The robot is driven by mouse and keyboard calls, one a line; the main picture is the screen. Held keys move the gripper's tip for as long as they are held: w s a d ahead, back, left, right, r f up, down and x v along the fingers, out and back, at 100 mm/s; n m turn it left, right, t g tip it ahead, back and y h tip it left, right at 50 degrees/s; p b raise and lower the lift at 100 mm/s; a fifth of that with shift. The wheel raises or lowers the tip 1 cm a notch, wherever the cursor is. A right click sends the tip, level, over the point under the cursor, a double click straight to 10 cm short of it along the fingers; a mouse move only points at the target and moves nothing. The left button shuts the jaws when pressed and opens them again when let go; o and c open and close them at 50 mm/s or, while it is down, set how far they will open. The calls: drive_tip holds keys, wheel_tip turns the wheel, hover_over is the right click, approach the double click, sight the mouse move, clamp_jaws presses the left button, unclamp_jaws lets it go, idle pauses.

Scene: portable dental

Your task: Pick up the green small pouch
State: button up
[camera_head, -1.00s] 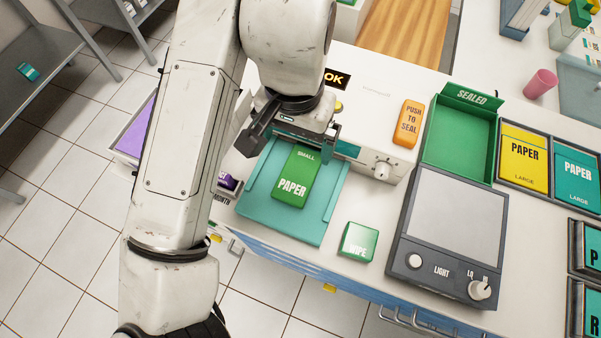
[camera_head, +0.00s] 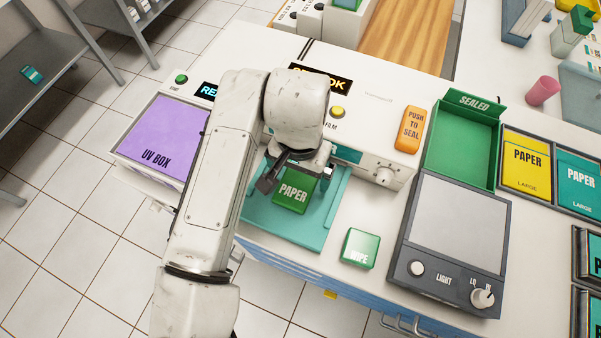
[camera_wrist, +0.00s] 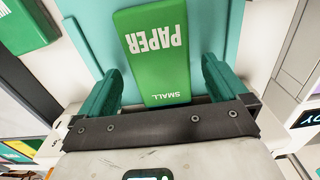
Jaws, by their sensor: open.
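The green small pouch (camera_head: 291,194), printed PAPER, lies flat on a teal tray (camera_head: 262,222) in front of the sealing machine. In the head view my gripper covers its upper part, where SMALL is printed. The wrist view shows the pouch (camera_wrist: 155,50) upside down, with PAPER and SMALL readable. My gripper (camera_head: 297,182) is over the pouch's far end. In the wrist view my open gripper (camera_wrist: 160,84) has one finger on each side of the pouch's SMALL end, with gaps to both sides. Whether the fingertips reach the tray's height is hard to tell.
A green WIPE box (camera_head: 359,248) stands right of the tray. Further right are a light panel (camera_head: 458,222), the green SEALED bin (camera_head: 460,143) and large paper pouches. An orange PUSH TO SEAL button (camera_head: 410,130) is behind. The purple UV BOX (camera_head: 166,138) is left of my arm.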

drive_tip(key=shift+f, duration=0.6)
drive_tip(key=c, duration=1.2)
drive_tip(key=shift+r+p, duration=0.4)
drive_tip(key=shift+p, duration=0.1)
